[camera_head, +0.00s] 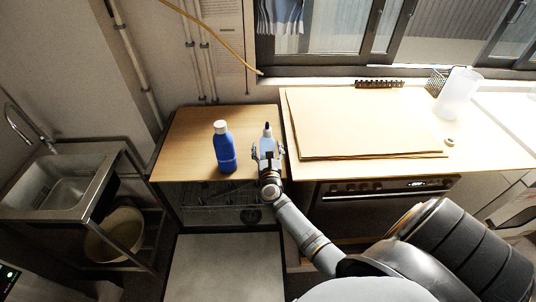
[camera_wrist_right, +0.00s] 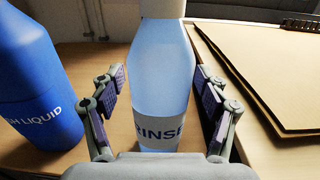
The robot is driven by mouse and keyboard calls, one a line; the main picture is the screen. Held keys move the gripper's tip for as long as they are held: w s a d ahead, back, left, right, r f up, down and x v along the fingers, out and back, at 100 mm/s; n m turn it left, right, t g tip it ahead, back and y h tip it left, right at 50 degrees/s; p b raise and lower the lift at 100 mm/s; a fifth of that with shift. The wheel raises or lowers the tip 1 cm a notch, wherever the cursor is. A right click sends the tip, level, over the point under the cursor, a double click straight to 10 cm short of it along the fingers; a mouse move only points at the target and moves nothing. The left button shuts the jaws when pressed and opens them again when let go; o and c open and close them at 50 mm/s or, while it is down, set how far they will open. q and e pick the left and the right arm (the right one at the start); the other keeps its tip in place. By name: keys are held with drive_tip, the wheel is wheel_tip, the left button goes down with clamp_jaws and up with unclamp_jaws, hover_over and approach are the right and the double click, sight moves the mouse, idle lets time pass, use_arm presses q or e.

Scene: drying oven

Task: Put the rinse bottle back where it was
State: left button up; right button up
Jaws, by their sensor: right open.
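My right gripper (camera_head: 268,152) is open, with one finger on each side of the bottle. In the right wrist view the gripper (camera_wrist_right: 160,105) shows gaps between its pads and the bottle. A blue bottle with a white cap (camera_head: 224,148) stands just left of the rinse bottle; its label ends in "SH LIQUID" in the right wrist view (camera_wrist_right: 35,85). My left gripper is not seen.
The wooden counter (camera_head: 185,135) has free room left of the blue bottle. A sink (camera_head: 65,190) stands at the left.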

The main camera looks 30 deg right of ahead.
drive_tip(key=b+v, duration=0.2)
drive_tip(key=v, duration=1)
drive_tip(key=shift+b, duration=0.3)
drive_tip(key=s+a+f+n+g+y, duration=0.2)
drive_tip(key=s+f+n+y, duration=0.1)
drive_tip(key=f+n, duration=0.6)
drive_tip(key=s+a+f+n+g+y, duration=0.1)
drive_tip(key=s+a+f+n+y, duration=0.15)
drive_tip(key=f+n, duration=0.7)
drive_tip(key=s+a+f+n+g+y, duration=0.2)
drive_tip(key=s+f+n, duration=0.3)
drive_tip(key=f, duration=0.7)
drive_tip(key=s+d+f+n+g, duration=0.1)
drive_tip(key=s+f+n+g, duration=0.2)
drive_tip(key=s, duration=0.6)
drive_tip(key=s+d+f+n+g, duration=0.1)
drive_tip(key=s+f+n+g, duration=0.2)
drive_tip(key=s+f+n, duration=0.5)
drive_tip(key=s+d+f+n+g, duration=0.1)
drive_tip(key=s+f+n+g, duration=0.2)
drive_tip(key=s+f+n, duration=0.3)
drive_tip(key=s+n, duration=0.1)
drive_tip(key=s, duration=0.4)
drive_tip(key=shift+s+d+n+g, duration=0.2)
drive_tip(key=shift+s+n+g, duration=0.1)
drive_tip(key=shift+n, duration=0.05)
